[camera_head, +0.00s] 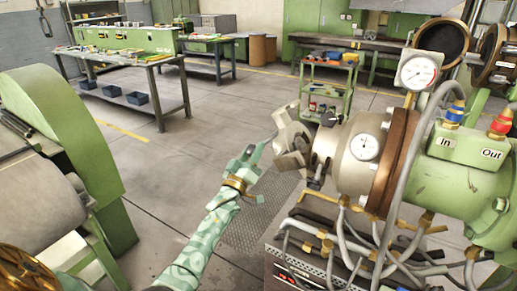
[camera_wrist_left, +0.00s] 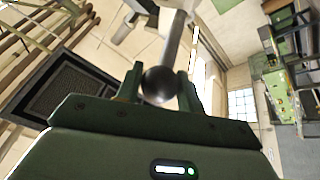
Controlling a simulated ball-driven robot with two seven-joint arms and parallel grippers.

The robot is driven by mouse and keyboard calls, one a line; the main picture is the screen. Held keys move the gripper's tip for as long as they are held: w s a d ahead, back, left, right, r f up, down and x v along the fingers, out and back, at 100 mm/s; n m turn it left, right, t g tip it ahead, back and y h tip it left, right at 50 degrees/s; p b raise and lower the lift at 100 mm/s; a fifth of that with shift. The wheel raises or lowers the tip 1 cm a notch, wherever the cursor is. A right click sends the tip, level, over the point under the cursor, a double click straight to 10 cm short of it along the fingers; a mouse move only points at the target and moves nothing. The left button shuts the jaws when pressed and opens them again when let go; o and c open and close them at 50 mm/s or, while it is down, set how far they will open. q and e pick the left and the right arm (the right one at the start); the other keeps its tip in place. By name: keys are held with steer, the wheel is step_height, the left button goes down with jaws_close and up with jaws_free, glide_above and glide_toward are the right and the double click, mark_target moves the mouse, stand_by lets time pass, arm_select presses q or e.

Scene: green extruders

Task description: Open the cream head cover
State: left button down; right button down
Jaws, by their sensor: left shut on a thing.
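My left gripper (camera_head: 258,153) is just left of this piece. In the left wrist view, my left gripper (camera_wrist_left: 158,88) has its two fingers on either side of a dark ball knob (camera_wrist_left: 158,86) on a grey rod, and is shut on it. The rod runs up toward a pale part at the top. In the head view the knob is too small to make out. My right gripper is out of view.
A green extruder body (camera_head: 465,170) with hoses and In/Out valves lies to the right. A green machine (camera_head: 60,130) stands at left. A green trolley (camera_head: 328,88) and a workbench (camera_head: 125,75) stand farther back. The floor between is clear.

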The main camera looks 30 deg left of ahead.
arm_select(q)
steer(key=a+f+n+g+y+b, duration=0.1)
steer(key=a+f+n+g+y, duration=0.1)
steer(key=f+n, duration=0.5)
steer(key=a+f+n+g+y+b, duration=0.2)
steer(key=f+n+y, duration=0.1)
steer(key=f+n, duration=0.4)
steer(key=shift+f+y, duration=0.4)
steer(key=shift+f, duration=0.35)
steer(key=shift+d, duration=0.1)
steer(key=shift+s, duration=0.1)
steer(key=c, duration=0.9)
jaws_free()
steer(key=shift+f, duration=0.1)
steer(key=p+v, duration=0.1)
steer(key=v, duration=0.4)
steer(key=p+v, duration=0.1)
steer(key=v, duration=0.5)
steer(key=p+v, duration=0.1)
steer(key=v, duration=0.4)
steer(key=shift+s+d+r, duration=0.1)
steer(key=shift+s+r, duration=0.1)
